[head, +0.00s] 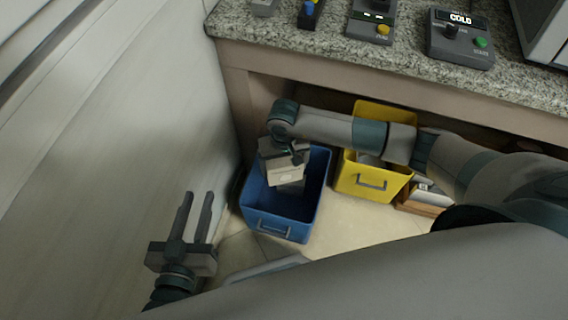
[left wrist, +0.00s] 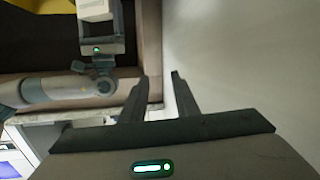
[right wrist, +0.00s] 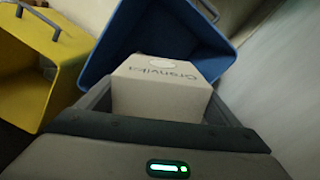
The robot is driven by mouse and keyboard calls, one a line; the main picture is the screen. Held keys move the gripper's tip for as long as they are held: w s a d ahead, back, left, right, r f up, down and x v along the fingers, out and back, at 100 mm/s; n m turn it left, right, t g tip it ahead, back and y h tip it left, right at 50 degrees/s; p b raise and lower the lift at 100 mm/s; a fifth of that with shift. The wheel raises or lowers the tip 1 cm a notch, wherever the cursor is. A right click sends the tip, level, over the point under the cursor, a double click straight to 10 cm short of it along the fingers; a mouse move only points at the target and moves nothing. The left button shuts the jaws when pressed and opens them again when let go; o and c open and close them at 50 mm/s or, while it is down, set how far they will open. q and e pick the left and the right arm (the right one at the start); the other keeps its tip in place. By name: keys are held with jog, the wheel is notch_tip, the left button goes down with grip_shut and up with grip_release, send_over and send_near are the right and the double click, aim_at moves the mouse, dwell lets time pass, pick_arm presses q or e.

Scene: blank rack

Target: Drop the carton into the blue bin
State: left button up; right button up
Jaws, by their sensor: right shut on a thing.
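The blue bin (head: 277,223) stands on the floor below the counter, close to the left wall. The pale carton (head: 287,174) is held over the bin's opening in the head view. In the right wrist view the carton (right wrist: 163,85) shows printed lettering, with the blue bin (right wrist: 112,40) beyond it. My right gripper (head: 287,160) is shut on the carton; its fingers lie along the carton's sides (right wrist: 160,105). My left gripper (head: 196,212) is open and empty, left of the bin near the wall. Its spread fingers also show in the left wrist view (left wrist: 155,95).
A yellow bin (head: 372,186) stands right of the blue bin, with a wooden box (head: 424,200) beside it. The granite counter (head: 400,58) above carries several control boxes, one marked COLD (head: 461,40). The left wall (head: 110,130) is close to my left gripper.

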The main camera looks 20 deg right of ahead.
jog(key=shift+f+b, duration=0.5)
jog(key=shift+f, duration=0.45)
pick_arm(q)
jog(key=shift+d+r+t+h, duration=0.2)
jog(key=shift+r+t, duration=0.35)
jog(key=shift+r, duration=0.35)
jog(key=shift+d+r+t+h, duration=0.2)
jog(key=shift+r+t, duration=0.4)
jog(key=shift+r, duration=0.35)
jog(key=shift+d+r+t+h, duration=0.1)
jog(key=shift+d+r+t, duration=0.1)
jog(key=shift+r+t, duration=0.55)
pick_arm(e)
jog(key=shift+f, duration=0.25)
pick_arm(q)
jog(key=shift+r, duration=0.15)
pick_arm(e)
jog(key=o, duration=0.9)
pick_arm(q)
jog(key=shift+g, duration=0.3)
pick_arm(e)
jog(key=shift+r, duration=0.15)
